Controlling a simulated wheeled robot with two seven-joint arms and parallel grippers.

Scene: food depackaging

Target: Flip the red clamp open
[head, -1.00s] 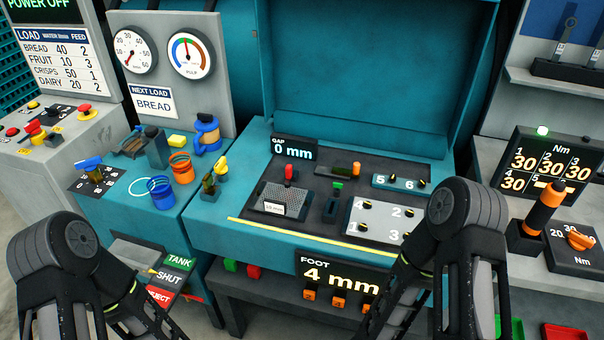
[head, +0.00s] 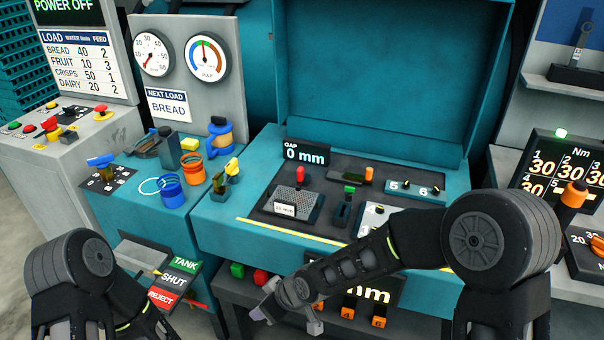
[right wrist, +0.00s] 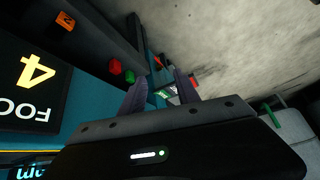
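The red clamp (head: 300,175) stands on the dark panel of the teal machine in the head view. Its red handle points up, at the back of a ridged grey block with a small mm label. My right gripper (head: 287,312) is in front of the machine, below and apart from the clamp, near the FOOT display. In the right wrist view my right gripper (right wrist: 160,88) has its two fingers spread with nothing between them. The clamp is not in the right wrist view. My left arm shows at the lower left of the head view, but its gripper is out of frame.
A green-handled clamp (head: 348,192) and an orange-handled one (head: 368,173) stand right of the red clamp. My right forearm covers part of the numbered plate (head: 372,216) and FOOT display (head: 378,290). Green and red buttons (head: 260,276) sit below the machine's front edge.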

